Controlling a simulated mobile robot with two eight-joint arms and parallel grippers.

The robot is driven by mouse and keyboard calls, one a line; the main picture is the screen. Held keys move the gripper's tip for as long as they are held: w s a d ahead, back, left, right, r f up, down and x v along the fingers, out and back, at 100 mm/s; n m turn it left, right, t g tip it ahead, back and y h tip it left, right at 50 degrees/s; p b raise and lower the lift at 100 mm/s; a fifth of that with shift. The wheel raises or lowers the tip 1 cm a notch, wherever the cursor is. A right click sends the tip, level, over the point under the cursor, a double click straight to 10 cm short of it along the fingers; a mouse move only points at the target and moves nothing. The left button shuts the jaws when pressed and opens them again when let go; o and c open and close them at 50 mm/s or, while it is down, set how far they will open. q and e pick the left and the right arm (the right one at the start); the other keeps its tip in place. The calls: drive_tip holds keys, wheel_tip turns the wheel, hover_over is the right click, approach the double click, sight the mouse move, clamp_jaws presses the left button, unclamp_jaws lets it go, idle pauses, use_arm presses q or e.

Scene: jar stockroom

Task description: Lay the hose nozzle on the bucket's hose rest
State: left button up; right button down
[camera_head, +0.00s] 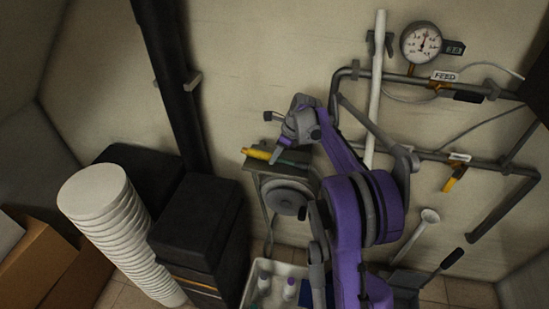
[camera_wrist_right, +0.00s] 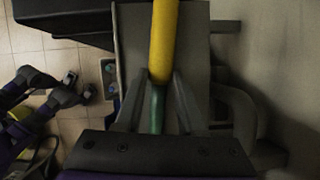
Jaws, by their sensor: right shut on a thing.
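The hose nozzle is a slim yellow piece (camera_head: 257,154) with a green-teal part behind it. In the right wrist view its yellow length (camera_wrist_right: 164,40) points away from the hand, and the green part (camera_wrist_right: 156,110) lies between the fingers. My right gripper (camera_head: 279,155) is shut on the green part. The nozzle is over the flat grey top of a wall-side unit (camera_head: 254,167); whether it touches is unclear. I cannot pick out the bucket or its hose rest with certainty. Purple and grey parts, possibly my left arm, show small at the wrist view's left edge.
Below is a white tray (camera_head: 245,292) with bottles. Left stand black boxes (camera_head: 200,225) and a tall stack of white lids (camera_head: 110,225). Behind on the wall are pipes, a gauge (camera_head: 422,42) and a white upright pole (camera_head: 376,95).

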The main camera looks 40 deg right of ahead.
drive_tip(key=shift+r, duration=0.1)
wheel_tip(320, 180, up, 10)
drive_tip(key=shift+p, duration=0.3)
